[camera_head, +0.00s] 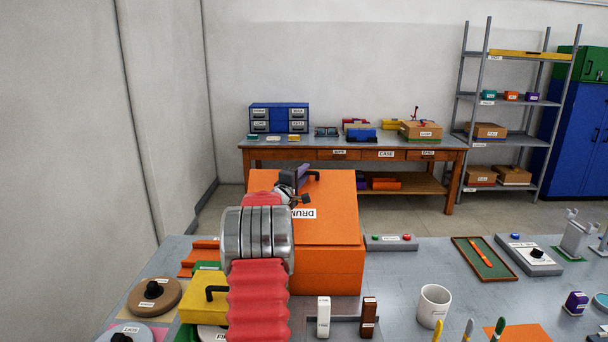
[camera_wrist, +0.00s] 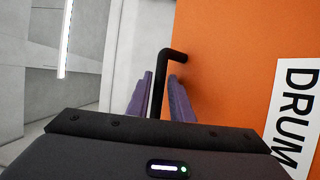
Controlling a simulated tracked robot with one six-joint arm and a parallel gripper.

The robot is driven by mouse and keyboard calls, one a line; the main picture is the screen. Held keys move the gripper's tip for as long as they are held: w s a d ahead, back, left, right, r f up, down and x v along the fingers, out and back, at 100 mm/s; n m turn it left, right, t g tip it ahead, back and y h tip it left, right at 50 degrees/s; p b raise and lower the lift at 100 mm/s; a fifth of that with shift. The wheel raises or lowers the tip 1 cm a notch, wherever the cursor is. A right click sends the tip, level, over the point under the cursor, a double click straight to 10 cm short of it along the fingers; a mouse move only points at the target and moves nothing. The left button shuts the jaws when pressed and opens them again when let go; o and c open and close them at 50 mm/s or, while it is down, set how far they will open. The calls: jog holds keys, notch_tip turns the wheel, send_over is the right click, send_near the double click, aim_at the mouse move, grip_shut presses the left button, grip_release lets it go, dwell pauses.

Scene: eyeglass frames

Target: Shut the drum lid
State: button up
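The drum is an orange box (camera_head: 335,272) on the grey bench in the head view. Its orange lid (camera_head: 330,232) carries a white DRUM label and appears to slope up towards the back; the exact angle is unclear. My gripper (camera_head: 304,184) is at the lid's far upper part, by a black bar handle (camera_head: 315,175). In the wrist view, the handle (camera_wrist: 162,75) lies between my two purple fingers (camera_wrist: 160,95), with the orange lid (camera_wrist: 230,70) to the right. The fingers are close on either side of the handle; whether they grip it is unclear. My arm hides the lid's left part.
A yellow box (camera_head: 203,306) and brown round lid (camera_head: 154,296) lie left of the drum. A button panel (camera_head: 390,242), green tray (camera_head: 484,258) and white mug (camera_head: 433,305) stand to its right. A wooden table (camera_head: 350,150) and shelf rack (camera_head: 515,110) stand behind.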

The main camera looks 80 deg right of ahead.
jog(key=shift+c, duration=0.3)
grip_shut()
